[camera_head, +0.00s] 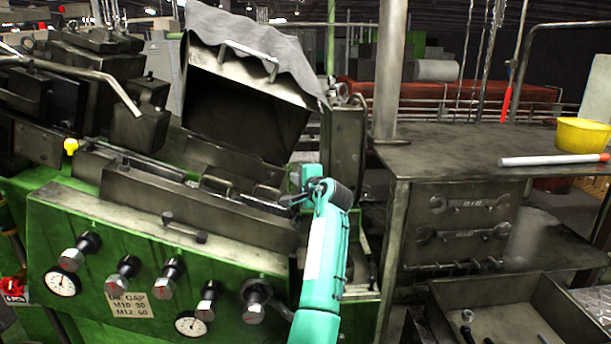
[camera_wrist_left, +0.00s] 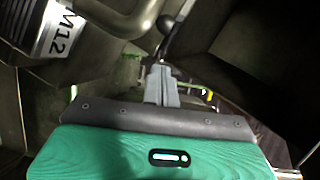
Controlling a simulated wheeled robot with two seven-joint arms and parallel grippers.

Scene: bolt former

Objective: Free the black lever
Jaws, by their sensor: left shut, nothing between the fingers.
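My left gripper (camera_head: 288,200) is at the right end of the green machine's front ledge in the head view, its teal arm reaching up from below. In the left wrist view its grey fingers (camera_wrist_left: 160,72) are together with nothing between them. A dark lever with a round black knob (camera_wrist_left: 166,24) stands just beyond the fingertips. I cannot tell whether the fingers touch it. I cannot make out this lever in the head view, where my gripper and arm cover that area. My right gripper is not in view.
The green panel (camera_head: 120,270) carries several knobs and gauges. A dark raised hood (camera_head: 245,85) stands behind. A metal bench (camera_head: 450,150) stands to the right.

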